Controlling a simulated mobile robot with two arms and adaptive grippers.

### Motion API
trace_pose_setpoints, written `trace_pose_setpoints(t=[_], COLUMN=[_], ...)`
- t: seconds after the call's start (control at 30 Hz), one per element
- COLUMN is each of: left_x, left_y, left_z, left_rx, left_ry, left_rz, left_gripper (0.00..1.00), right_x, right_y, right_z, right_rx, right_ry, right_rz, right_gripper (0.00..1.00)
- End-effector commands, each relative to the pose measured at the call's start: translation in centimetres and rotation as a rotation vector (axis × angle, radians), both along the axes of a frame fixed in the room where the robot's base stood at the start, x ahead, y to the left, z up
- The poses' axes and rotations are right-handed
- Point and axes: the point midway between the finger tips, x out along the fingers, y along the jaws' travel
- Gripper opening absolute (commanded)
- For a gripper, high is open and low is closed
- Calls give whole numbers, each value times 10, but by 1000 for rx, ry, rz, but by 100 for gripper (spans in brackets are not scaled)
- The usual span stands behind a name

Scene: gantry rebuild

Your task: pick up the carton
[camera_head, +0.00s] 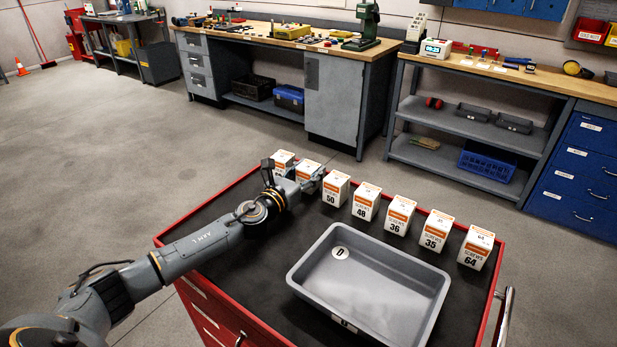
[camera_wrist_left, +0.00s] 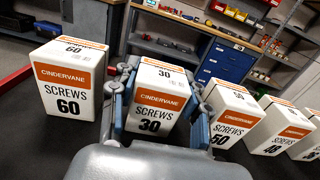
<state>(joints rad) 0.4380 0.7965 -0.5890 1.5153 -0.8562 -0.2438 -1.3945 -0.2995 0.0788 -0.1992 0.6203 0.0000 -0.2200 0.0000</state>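A row of white and orange screw cartons stands along the far edge of the cart top. In the left wrist view, the carton marked 30 (camera_wrist_left: 162,98) is upright between the fingers of my left gripper (camera_wrist_left: 160,112), one finger at each side. I cannot tell whether the fingers touch it. In the head view my left gripper (camera_head: 294,182) partly hides this carton (camera_head: 308,167). The carton marked 60 (camera_wrist_left: 74,85) stands to its left, and the carton marked 50 (camera_wrist_left: 230,114) to its right. My right gripper is not in view.
A grey tray (camera_head: 301,279) marked D lies on the red cart (camera_head: 172,232), in front of the row. Cartons 48 (camera_head: 366,202), 36 (camera_head: 399,215), 35 (camera_head: 433,231) and 64 (camera_head: 476,247) continue to the right. Workbenches stand beyond, across open floor.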

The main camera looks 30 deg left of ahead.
Motion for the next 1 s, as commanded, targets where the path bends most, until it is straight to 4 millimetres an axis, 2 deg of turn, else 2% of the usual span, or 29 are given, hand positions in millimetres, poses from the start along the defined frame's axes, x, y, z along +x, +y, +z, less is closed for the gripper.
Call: trace_pose_setpoints(t=[0.33, 0.47, 0.57, 0.87, 1.0], left_x=[0, 0, 0, -50, -79], left_y=[0, 0, 1, -8, -13], left_z=[5, 17, 35, 93, 101], left_rx=[1, 2, 4, 4, 4], left_ry=[-2, -3, -6, -2, 2], left_rz=[0, -1, 0, -4, -3], left_gripper=[10, 10, 10, 10, 10], right_x=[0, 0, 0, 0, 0], right_y=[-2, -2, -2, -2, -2], right_z=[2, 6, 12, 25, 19], right_rx=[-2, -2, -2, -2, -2], right_ry=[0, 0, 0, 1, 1], right_rz=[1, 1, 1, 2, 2], right_gripper=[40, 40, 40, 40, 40])
